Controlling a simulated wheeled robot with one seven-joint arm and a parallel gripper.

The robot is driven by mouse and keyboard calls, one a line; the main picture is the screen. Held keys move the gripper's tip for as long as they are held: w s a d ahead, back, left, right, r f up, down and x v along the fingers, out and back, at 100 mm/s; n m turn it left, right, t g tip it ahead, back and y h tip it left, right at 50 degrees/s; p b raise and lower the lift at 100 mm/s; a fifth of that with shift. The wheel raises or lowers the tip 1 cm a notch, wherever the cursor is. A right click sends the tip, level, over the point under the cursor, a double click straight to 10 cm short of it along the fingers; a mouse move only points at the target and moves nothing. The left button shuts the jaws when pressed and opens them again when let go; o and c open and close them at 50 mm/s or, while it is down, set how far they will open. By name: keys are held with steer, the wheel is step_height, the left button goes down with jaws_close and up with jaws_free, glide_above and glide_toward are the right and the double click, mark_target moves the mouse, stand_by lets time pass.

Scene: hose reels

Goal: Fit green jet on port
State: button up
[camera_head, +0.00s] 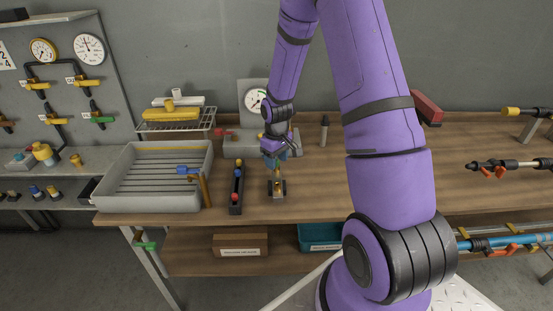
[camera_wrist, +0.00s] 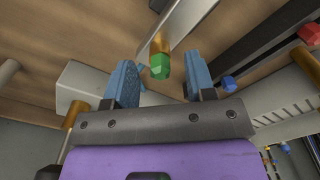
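My gripper (camera_wrist: 161,86) has its two blue fingers apart, with clear gaps on both sides of a green hexagonal jet (camera_wrist: 160,66). The green jet sits at the end of a brass piece (camera_wrist: 158,43), in line with the gap and seemingly beyond the fingertips. In the head view my gripper (camera_head: 280,158) is low over the bench, above a small dark fixture (camera_head: 270,188) with a brass upright. The green there is too small to make out, and I cannot tell whether this upright is the port.
A dark rack (camera_head: 236,207) with red and blue jets stands just left of the fixture. A gauge (camera_head: 257,100) stands behind. Bare bench (camera_head: 318,180) lies to the right.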

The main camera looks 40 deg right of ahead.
step_height(320, 180, up, 11)
stand_by(0.7)
steer(key=shift+f, duration=0.1)
step_height(320, 180, up, 11)
steer(key=t, duration=0.1)
glide_above(277, 160)
steer(key=s+a, duration=0.4)
steer(key=a, duration=0.1)
steer(key=s+a+r+m+t, duration=0.1)
steer(key=s+a+r+t, duration=0.15)
steer(key=s+r, duration=0.45)
steer(key=s+a+r+t, duration=0.1)
steer(key=s+a+r, duration=0.1)
steer(key=s, duration=0.5)
steer(key=s+a+r+m, duration=0.1)
steer(key=s+a+r, duration=0.2)
steer(key=s, duration=0.5)
steer(key=shift+s+a+r+t, duration=0.2)
steer(key=shift+a+r+t, duration=0.15)
steer(key=shift+r, duration=0.45)
